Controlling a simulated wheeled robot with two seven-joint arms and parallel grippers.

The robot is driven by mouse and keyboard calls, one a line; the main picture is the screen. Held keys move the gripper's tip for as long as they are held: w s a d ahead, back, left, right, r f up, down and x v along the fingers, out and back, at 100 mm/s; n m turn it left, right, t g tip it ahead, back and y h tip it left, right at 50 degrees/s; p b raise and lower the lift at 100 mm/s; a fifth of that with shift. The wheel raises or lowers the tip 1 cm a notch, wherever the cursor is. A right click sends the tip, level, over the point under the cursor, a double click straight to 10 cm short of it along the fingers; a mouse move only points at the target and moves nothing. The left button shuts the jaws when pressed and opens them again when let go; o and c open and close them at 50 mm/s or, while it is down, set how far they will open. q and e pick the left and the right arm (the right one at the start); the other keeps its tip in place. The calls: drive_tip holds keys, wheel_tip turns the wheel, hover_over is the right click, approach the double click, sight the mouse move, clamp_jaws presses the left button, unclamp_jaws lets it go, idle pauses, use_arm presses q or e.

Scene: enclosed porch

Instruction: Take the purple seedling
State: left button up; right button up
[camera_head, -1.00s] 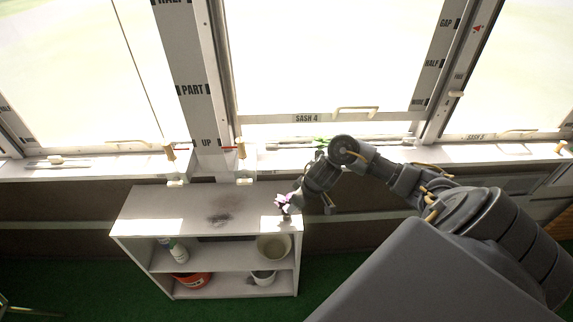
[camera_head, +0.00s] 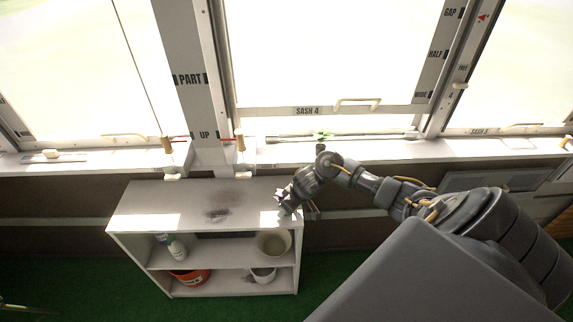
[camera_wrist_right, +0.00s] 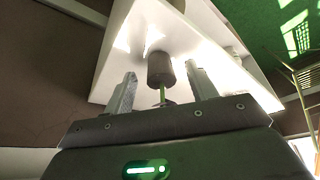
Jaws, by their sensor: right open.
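The purple seedling (camera_head: 278,195) shows as a small purple patch at the right end of the white shelf's top, mostly hidden by my right gripper (camera_head: 287,206). In the right wrist view a dark round plug or pot (camera_wrist_right: 160,68) with a short green stem (camera_wrist_right: 163,95) lies between the two fingers of my right gripper (camera_wrist_right: 160,72). The fingers are open, with a visible gap on both sides of it. No purple petals show in that view. My left gripper is not in view.
The white shelf (camera_head: 150,201) holds a beige pot (camera_head: 273,244), a white bottle (camera_head: 177,250), an orange pot (camera_head: 192,279) and a white pot (camera_head: 263,274). A green seedling (camera_head: 321,136) stands on the window sill (camera_head: 400,149) behind my right arm. The shelf top's left part is clear.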

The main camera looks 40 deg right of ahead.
drive_tip(key=shift+w+f, duration=0.1)
drive_tip(key=shift+f, duration=0.25)
drive_tip(key=shift+c, duration=0.4)
drive_tip(key=c, duration=0.8)
drive_tip(key=shift+r, duration=0.1)
